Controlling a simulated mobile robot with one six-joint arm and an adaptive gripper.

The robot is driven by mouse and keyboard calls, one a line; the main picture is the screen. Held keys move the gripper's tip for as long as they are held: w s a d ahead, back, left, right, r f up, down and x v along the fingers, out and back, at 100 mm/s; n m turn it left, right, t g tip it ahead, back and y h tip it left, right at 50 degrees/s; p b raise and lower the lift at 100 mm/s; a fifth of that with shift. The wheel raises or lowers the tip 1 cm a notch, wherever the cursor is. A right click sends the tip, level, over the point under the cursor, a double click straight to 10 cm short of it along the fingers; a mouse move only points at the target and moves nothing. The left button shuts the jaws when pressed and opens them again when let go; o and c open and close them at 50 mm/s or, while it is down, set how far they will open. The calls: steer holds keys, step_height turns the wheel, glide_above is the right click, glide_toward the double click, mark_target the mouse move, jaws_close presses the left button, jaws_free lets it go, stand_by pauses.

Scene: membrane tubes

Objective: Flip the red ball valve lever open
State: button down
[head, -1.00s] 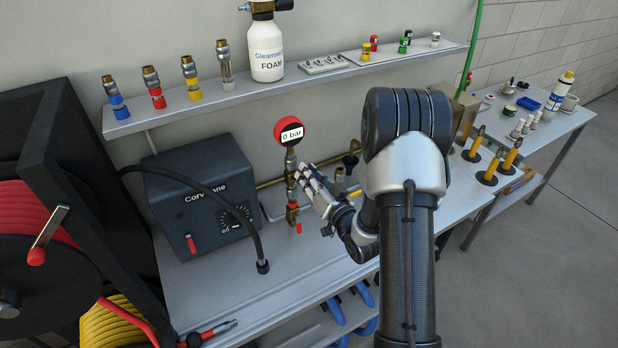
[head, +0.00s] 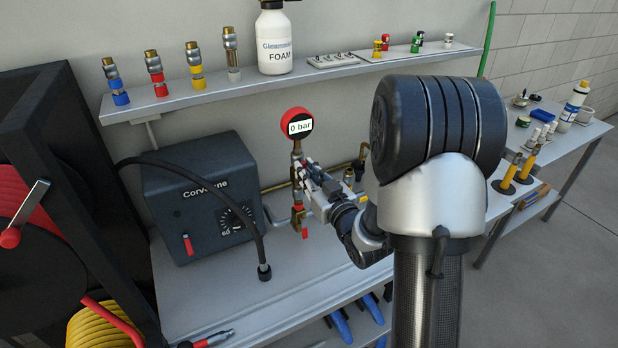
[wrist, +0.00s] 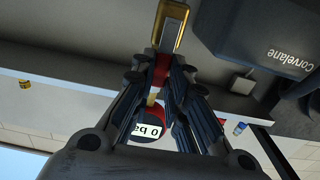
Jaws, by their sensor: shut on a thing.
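The red lever (wrist: 162,72) shows between my fingertips in the wrist view. My gripper (wrist: 164,62) is shut on it. In the head view my gripper (head: 306,176) is at the upright brass pipe (head: 296,158), below the round red gauge (head: 297,124), which reads 0 bar. Red parts of the valve (head: 305,232) show low on the pipe, but my fingers hide much of the fitting there. In the wrist view the gauge (wrist: 150,128) appears partly behind the fingers. The lever's exact angle cannot be told.
A dark Corvelane box (head: 205,195) with a dial stands left of the pipe, and a black hose arches in front of it. A shelf (head: 270,88) with coloured fittings and a foam bottle (head: 273,40) runs above.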

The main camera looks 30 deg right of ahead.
steer(key=shift+r, duration=0.1)
steer(key=c, duration=1.6)
jaws_free()
steer(key=shift+o, duration=0.2)
steer(key=s, duration=0.7)
steer(key=shift+s+d, duration=0.15)
steer(key=shift+s, duration=0.1)
steer(key=shift+w, duration=0.1)
